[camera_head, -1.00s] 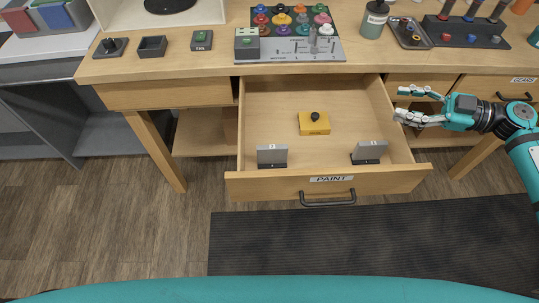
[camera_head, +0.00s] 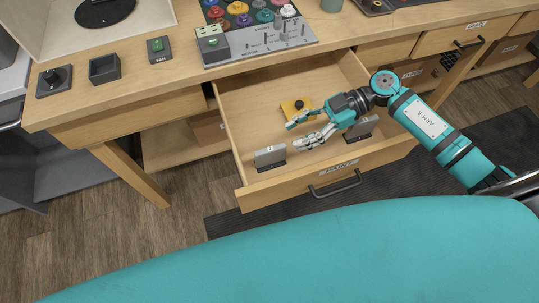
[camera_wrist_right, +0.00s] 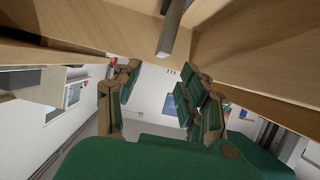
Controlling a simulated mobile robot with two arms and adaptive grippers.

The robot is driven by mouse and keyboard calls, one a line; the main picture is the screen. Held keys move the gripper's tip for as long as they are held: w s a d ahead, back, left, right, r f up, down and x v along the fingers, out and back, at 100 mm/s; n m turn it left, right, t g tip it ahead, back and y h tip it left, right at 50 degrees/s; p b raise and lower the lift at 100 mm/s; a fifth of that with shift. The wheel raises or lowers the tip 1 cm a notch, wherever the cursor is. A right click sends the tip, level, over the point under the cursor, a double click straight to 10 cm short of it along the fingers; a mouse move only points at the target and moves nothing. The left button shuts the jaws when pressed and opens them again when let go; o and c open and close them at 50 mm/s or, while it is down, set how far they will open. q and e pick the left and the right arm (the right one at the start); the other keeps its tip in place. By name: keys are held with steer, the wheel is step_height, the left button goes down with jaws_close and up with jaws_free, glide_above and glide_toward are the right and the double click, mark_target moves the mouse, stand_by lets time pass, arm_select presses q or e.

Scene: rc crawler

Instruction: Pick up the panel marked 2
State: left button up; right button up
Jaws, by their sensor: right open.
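Two small grey panels in black stands stand upright in the open drawer marked PAINT (camera_head: 255,110). The left panel (camera_head: 270,156) is near the front left corner and has a small white mark that looks like a 2. The right panel (camera_head: 366,127) is partly hidden by my right wrist, and its mark is not readable. My right gripper (camera_head: 295,137) is open and empty over the drawer, between the two panels, its fingers pointing left toward the left panel. In the wrist view, its spread fingers (camera_wrist_right: 162,80) have a grey piece (camera_wrist_right: 174,28) above them. My left gripper is not in view.
A yellow block with a black knob (camera_head: 296,109) lies in the drawer behind my right gripper. The drawer front with its dark handle (camera_head: 335,184) juts out below. A board of coloured knobs (camera_head: 262,40) and small control boxes (camera_head: 159,49) stand on the bench top above.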

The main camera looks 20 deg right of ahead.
mark_target(273, 148)
steer(key=x, duration=0.3)
steer(key=shift+a, duration=0.25)
steer(key=x, duration=0.1)
steer(key=p+x, duration=0.1)
steer(key=x, duration=0.1)
steer(key=shift+a+f, duration=0.2)
steer(key=shift+f, duration=0.2)
steer(key=shift+s+a+f, duration=0.1)
steer(key=shift+a+f, duration=0.2)
steer(key=shift+a, duration=0.25)
steer(key=c, duration=0.8)
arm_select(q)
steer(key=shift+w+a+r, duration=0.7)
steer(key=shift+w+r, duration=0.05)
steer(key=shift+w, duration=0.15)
arm_select(e)
jaws_close()
